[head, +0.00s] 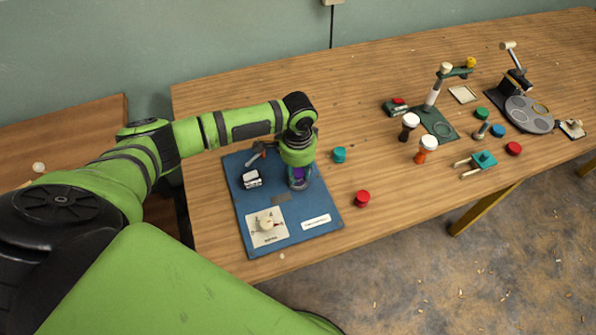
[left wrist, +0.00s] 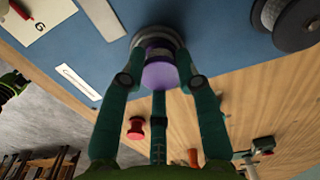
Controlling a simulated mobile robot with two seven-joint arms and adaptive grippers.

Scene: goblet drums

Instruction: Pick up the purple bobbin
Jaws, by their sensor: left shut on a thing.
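The purple bobbin (left wrist: 159,72) sits between the teal fingers of my left gripper (left wrist: 160,84) in the left wrist view. The fingers are closed around its sides. In the head view my left gripper (head: 299,180) points down over the blue mat (head: 236,207), and a bit of the purple bobbin (head: 297,173) shows between its fingers. I cannot tell whether the bobbin touches the mat. My right gripper is in neither view.
The mat also holds a black-and-white object (head: 252,179), a white card (head: 267,238) and a white label (head: 316,222). A teal cylinder (head: 339,155) and a red one (head: 362,199) stand to its right. Drums, stands and lids fill the table's right side.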

